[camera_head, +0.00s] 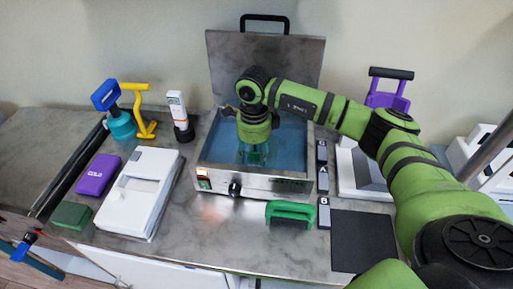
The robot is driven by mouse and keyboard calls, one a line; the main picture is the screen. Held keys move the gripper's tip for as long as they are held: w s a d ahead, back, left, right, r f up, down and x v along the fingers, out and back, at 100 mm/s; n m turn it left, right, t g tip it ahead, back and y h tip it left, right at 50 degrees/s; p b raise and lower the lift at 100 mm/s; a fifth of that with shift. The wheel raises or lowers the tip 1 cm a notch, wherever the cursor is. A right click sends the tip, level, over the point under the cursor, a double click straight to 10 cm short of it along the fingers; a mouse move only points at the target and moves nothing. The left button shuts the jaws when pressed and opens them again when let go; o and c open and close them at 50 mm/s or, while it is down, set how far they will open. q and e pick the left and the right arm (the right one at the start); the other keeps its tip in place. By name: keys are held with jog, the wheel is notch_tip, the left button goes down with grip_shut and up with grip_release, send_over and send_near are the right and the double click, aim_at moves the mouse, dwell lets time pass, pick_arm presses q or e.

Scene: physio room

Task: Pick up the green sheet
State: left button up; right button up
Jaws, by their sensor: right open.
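My right arm comes in from the right, and my right gripper (254,150) points down inside the open metal water bath (281,184). It is open. A small dark-green patch (254,159) shows in the blue water around the fingertips. It may be the green sheet, but the gripper covers much of it and I cannot tell whether the fingers touch it. My left gripper is out of view.
The bath's raised lid (303,62) stands behind. A green-handled tool (290,211) lies in front, left of a black mat (361,240). A white device (139,193), purple pack (98,174) and green box (71,215) are at left. A purple-handled device (388,94) stands at right.

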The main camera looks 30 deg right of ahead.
jog(key=shift+f, duration=0.85)
grip_shut()
